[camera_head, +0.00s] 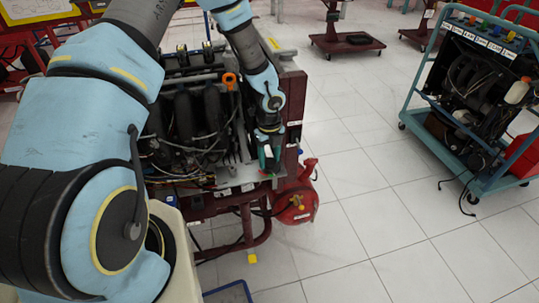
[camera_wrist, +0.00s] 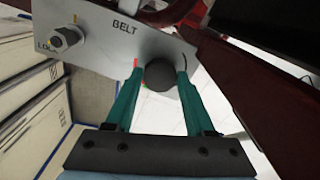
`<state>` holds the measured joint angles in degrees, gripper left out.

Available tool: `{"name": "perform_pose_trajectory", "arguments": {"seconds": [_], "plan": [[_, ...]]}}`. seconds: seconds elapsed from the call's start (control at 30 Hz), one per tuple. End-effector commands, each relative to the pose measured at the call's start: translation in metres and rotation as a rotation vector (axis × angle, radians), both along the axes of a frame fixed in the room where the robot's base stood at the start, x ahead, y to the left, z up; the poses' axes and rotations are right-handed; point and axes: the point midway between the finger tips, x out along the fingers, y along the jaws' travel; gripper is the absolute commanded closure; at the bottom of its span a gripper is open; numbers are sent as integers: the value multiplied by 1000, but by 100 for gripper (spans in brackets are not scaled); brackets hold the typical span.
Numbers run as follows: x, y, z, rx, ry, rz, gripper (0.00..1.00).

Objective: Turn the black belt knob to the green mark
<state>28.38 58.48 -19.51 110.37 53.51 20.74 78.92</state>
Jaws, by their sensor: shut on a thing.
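The black belt knob (camera_wrist: 159,75) is round and sits at the lower edge of a grey metal plate (camera_wrist: 100,42) lettered BELT. My gripper (camera_wrist: 160,72) has its two teal fingers on either side of the knob and is shut on it. A small red mark (camera_wrist: 136,63) shows on the plate beside the left fingertip. In the head view my gripper (camera_head: 267,156) is at the right front of the engine trainer (camera_head: 205,115), and the knob is hidden there.
A dark red frame post (camera_head: 292,110) rises close beside my gripper. A red tank (camera_head: 297,200) is below right. A blue cart with another engine (camera_head: 480,90) stands right; the tiled floor between is clear.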

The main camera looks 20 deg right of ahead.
Motion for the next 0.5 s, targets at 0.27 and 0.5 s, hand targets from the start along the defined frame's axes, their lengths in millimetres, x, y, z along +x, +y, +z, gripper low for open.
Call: {"name": "perform_pose_trajectory", "arguments": {"seconds": [0.27, 0.5], "plan": [[0, 0, 1, 0, 0, -127, 100], [0, 0, 0, 0, -1, -172, 100]]}}
